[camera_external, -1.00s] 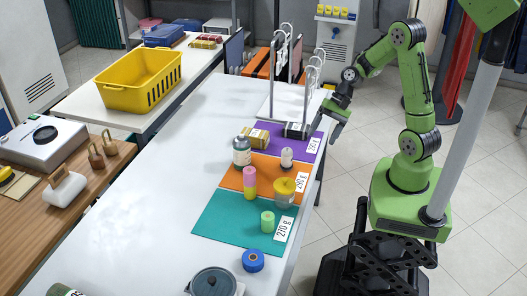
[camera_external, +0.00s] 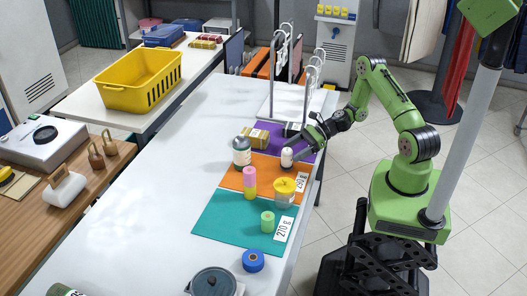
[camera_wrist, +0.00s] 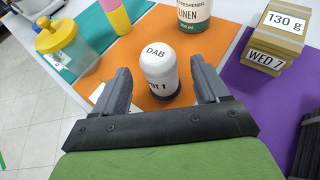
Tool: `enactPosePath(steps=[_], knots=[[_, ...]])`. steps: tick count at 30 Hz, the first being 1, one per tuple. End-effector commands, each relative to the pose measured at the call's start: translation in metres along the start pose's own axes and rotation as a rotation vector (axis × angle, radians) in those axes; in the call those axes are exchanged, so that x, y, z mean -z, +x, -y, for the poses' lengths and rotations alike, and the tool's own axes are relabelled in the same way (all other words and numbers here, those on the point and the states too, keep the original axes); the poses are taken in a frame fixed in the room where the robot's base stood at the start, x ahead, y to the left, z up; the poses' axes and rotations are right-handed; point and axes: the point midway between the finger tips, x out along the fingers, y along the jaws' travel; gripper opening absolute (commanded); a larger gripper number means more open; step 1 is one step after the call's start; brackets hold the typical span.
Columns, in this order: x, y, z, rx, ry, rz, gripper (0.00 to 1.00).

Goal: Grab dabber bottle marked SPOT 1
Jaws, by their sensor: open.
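The dabber bottle (camera_wrist: 160,75) is white with a dark base and a rounded white top reading DAB. Part of its side label shows, ending in "T 1". It stands upright on the orange mat (camera_wrist: 218,38). In the external view the bottle (camera_external: 287,158) is small, near the mat's right side. My gripper (camera_wrist: 162,85) is open, with one finger on each side of the bottle in the wrist view. Whether the fingers touch it cannot be told. In the external view my gripper (camera_external: 295,150) is right at the bottle and partly hides the area behind it.
A yellow-lidded jar (camera_wrist: 62,48), a pink and yellow stack (camera_wrist: 115,14), a LINEN freshener bottle (camera_wrist: 194,14) and a brown box marked 130 g (camera_wrist: 270,38) stand around it. A wire rack (camera_external: 300,90) stands behind. The white table's (camera_external: 150,190) left part is mostly clear.

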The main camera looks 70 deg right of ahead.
Motion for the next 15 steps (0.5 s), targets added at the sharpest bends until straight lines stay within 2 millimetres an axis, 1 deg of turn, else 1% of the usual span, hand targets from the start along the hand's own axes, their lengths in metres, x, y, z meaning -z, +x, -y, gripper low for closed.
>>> enactPosePath(steps=[7, 10, 15], knots=[[0.0, 0.044, -0.001, -0.005, -0.003, 0.001, 0.74], [0.0, 0.052, -0.001, -0.003, -0.001, 0.0, 0.74], [-0.001, 0.052, -0.001, -0.002, 0.0, 0.0, 0.74]])
